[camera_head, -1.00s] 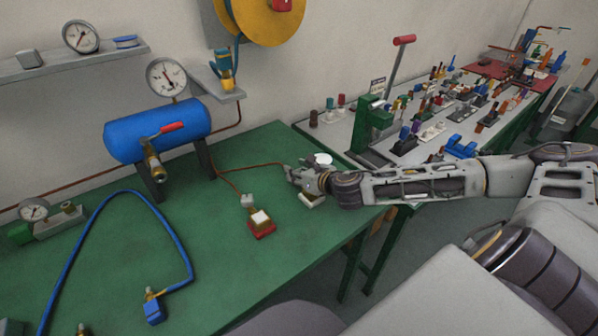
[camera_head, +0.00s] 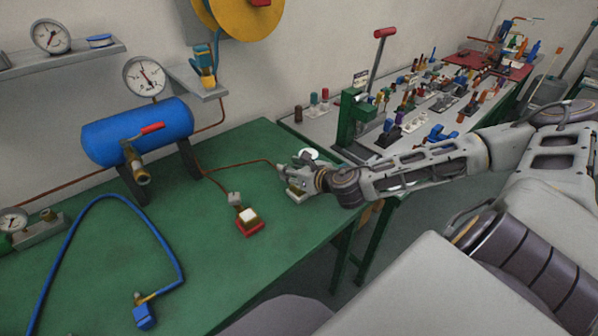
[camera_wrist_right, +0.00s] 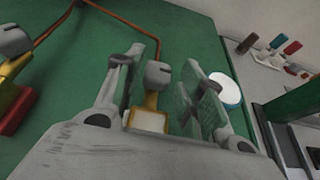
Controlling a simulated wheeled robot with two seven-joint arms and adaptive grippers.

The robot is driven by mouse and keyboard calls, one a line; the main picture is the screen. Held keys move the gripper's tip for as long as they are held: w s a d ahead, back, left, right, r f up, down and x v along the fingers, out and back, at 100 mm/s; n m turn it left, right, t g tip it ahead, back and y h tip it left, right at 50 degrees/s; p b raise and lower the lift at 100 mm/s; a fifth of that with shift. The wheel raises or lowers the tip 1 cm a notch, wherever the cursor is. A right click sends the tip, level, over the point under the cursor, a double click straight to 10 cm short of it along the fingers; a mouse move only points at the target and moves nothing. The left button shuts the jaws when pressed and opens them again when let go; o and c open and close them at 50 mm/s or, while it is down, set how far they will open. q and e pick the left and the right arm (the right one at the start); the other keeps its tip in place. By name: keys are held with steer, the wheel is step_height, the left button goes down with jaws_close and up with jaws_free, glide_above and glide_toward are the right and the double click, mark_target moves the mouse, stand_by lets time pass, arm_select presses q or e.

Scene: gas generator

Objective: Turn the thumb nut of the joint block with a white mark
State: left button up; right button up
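A joint block with a white face (camera_wrist_right: 148,121) and brass fitting stands between the fingers of my right gripper (camera_wrist_right: 155,95) in the right wrist view. Its grey thumb nut (camera_wrist_right: 157,74) also lies between the fingers, with gaps visible on both sides. The right gripper is open. In the head view, this gripper (camera_head: 298,175) is at the right part of the green table, largely covering the block (camera_head: 296,191). A second block (camera_head: 250,228), red with a white top, sits to its left, with a grey nut (camera_head: 235,198) behind. My left gripper is out of view.
A copper pipe (camera_head: 235,163) runs across the green table (camera_head: 200,262) to the blocks. A white round piece (camera_wrist_right: 226,89) lies close beside the right finger. A blue tank (camera_head: 138,130) and blue hose (camera_head: 160,238) are further left. A crowded grey bench stands right.

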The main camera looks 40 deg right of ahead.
steer(key=shift+v, duration=1.75)
steer(key=shift+s+f, duration=0.1)
